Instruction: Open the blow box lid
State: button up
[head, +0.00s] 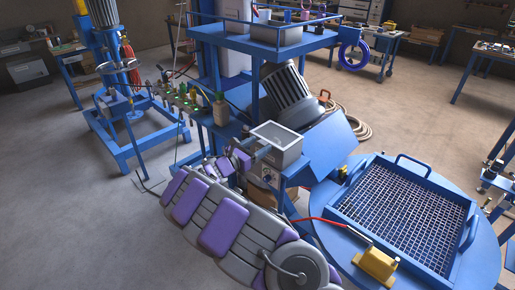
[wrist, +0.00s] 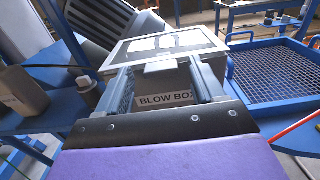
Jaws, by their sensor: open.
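The blow box (head: 290,157) is a grey metal box on a blue stand; its label "BLOW BOX" (wrist: 165,100) shows in the wrist view. Its lid (head: 273,134) is a light frame with a pale window and appears to lie down over the box; it also shows in the wrist view (wrist: 125,51). A small grey tab (wrist: 160,67) sticks out at the lid's front edge. My gripper (head: 256,150) is at the box's front left side, open. In the wrist view its two fingers (wrist: 150,84) stand left and right of the tab. Contact with the tab cannot be told.
A large ribbed motor (head: 285,92) stands behind the box. A blue round table with a mesh sieve (head: 400,215) is at the right. A bottle (head: 220,110) stands on a shelf at the left, also near my gripper in the wrist view. A red hose (head: 325,222) crosses the table.

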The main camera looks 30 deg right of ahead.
jog(key=shift+w+d, duration=0.1)
jog(key=shift+d, duration=0.15)
grip_shut()
dwell(0.6)
